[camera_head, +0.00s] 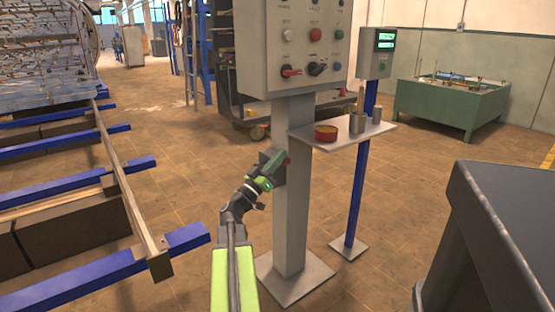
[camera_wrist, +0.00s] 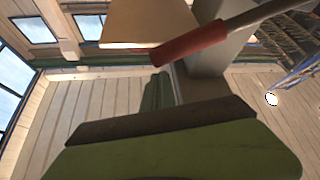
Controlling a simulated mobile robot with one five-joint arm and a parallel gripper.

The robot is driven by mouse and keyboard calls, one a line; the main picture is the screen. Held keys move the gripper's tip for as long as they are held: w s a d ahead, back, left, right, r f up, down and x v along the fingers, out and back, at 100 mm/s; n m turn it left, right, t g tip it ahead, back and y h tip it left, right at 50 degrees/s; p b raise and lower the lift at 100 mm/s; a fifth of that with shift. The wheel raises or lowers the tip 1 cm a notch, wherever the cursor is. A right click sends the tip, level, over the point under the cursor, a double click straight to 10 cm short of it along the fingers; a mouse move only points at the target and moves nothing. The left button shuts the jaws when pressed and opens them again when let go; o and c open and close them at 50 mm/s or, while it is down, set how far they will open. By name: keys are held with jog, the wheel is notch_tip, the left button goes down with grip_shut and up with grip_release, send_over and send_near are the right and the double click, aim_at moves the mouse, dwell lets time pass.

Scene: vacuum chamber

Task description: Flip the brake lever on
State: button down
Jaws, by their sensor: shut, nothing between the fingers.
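A lever with a red grip (camera_wrist: 190,46) on a grey rod crosses the upper middle of the wrist view, tilted up to the right; I take it for the brake lever. In the head view a small red tip (camera_head: 287,161) shows on the grey post, mostly hidden by my gripper. My gripper (camera_head: 272,168) is shut and empty, close against the post below the control box. In the wrist view its green fingers (camera_wrist: 155,100) lie just below the red grip; I cannot tell whether they touch it.
The control box (camera_head: 290,45) with knobs and buttons tops the grey post (camera_head: 290,225). A shelf (camera_head: 352,138) with a red tin (camera_head: 326,132) and metal cylinders juts out to the right. Blue rails (camera_head: 60,290) stand left; a dark cabinet (camera_head: 500,215) is at right.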

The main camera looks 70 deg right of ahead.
jog(key=w+a+f+b, duration=0.2)
jog(key=w+a, duration=0.3)
jog(key=a, duration=0.3)
jog(key=shift+f+b, duration=0.15)
jog(key=shift+b, duration=0.75)
jog(key=shift+w+a, duration=0.1)
